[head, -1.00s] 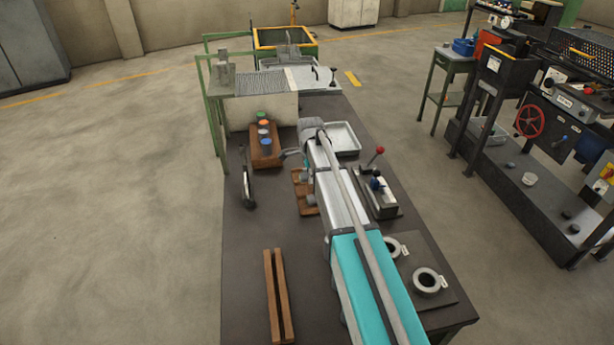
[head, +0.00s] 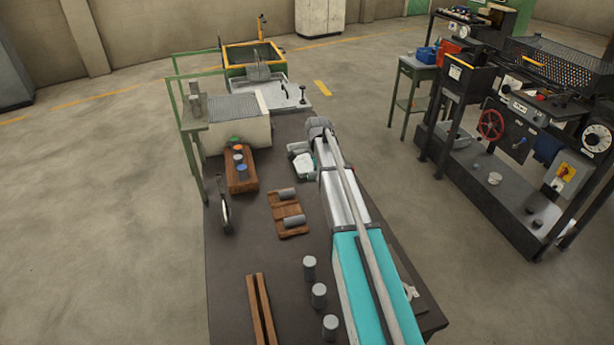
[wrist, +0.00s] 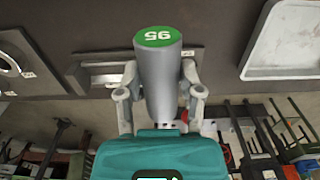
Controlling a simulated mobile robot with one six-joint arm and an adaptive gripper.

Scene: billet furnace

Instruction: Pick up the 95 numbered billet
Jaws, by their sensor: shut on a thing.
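In the wrist view, the grey cylindrical billet (wrist: 159,85) with a green end marked 95 stands between the two fingers of my gripper (wrist: 160,92). The fingers are shut on its sides, and its numbered end points away from the gripper's palm. In the head view, my arm hides most of my gripper and the held billet.
Two grey billets lie on a wooden rack (head: 277,213). Several stand upright, including one near the front (head: 319,295). A wooden block (head: 241,182) holds colour-topped pieces. Wooden rails (head: 262,312) lie front left. A white tray (wrist: 285,42) is at right in the wrist view.

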